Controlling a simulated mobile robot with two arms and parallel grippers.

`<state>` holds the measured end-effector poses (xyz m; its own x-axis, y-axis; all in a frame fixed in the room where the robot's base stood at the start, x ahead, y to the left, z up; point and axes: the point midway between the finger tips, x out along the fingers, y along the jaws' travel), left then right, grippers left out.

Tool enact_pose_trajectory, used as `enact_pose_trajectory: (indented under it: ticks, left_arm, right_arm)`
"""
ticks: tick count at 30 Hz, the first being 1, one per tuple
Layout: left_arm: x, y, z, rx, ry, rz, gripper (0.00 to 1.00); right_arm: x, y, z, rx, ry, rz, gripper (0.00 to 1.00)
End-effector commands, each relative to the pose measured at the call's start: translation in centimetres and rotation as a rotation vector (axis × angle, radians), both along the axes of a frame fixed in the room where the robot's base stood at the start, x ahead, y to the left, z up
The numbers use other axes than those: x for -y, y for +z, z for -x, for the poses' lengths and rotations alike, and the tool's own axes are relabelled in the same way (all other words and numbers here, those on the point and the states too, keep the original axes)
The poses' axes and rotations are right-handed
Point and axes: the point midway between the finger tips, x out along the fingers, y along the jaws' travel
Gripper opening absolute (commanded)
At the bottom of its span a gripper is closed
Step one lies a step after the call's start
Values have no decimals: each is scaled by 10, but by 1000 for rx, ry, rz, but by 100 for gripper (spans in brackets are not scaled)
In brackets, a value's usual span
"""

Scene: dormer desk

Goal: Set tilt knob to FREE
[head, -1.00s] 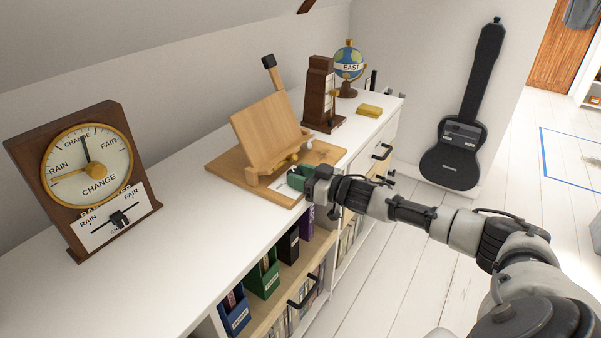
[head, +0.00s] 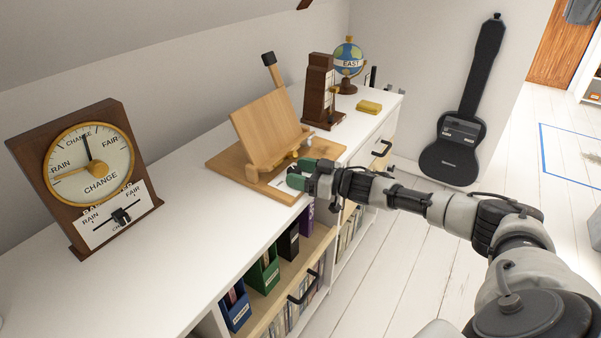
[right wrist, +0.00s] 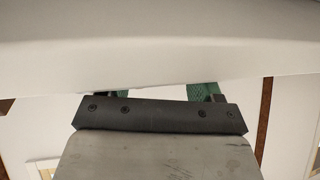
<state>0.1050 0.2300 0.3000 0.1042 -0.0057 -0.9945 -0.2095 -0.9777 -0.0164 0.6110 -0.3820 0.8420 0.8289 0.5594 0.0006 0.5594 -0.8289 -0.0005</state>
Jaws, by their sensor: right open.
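A wooden tilting bookrest (head: 266,128) stands on a flat wooden base (head: 228,168) on the white cabinet top. Small wooden and pale parts show at its right lower side, but I cannot make out which is the tilt knob or read any FREE marking. My right gripper (head: 303,174), with green finger pads, is open just in front of the base's front right part and hides some of it. In the right wrist view the two green pads (right wrist: 160,93) stand apart beyond the dark palm edge, with no knob visible between them. My left gripper is not in view.
A barometer (head: 90,168) stands at the left of the white cabinet top (head: 170,235). A dark wooden metronome-like box (head: 319,92), a globe (head: 348,62) and a yellow block (head: 369,107) stand behind the bookrest. Folders (head: 263,275) fill the shelf below.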

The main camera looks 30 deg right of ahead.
Motion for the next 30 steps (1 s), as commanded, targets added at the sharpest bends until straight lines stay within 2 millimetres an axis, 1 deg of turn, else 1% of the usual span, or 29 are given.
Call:
enact_pose_trajectory:
  ticks: [5, 8, 15, 21, 25, 30]
  left_arm:
    - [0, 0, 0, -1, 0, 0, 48]
    - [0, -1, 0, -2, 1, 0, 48]
    - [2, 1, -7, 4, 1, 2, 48]
    - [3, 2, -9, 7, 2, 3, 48]
    - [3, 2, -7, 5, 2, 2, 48]
    - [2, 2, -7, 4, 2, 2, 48]
  right_arm:
    - [4, -1, 6, -3, -1, -1, 65]
    - [13, -2, 18, -6, -2, 3, 65]
    - [39, -3, 58, -6, -1, 2, 65]
    - [55, -2, 81, -4, 0, 1, 65]
    - [59, -1, 88, -3, 0, -1, 65]
    - [60, 0, 89, 1, 1, 1, 65]
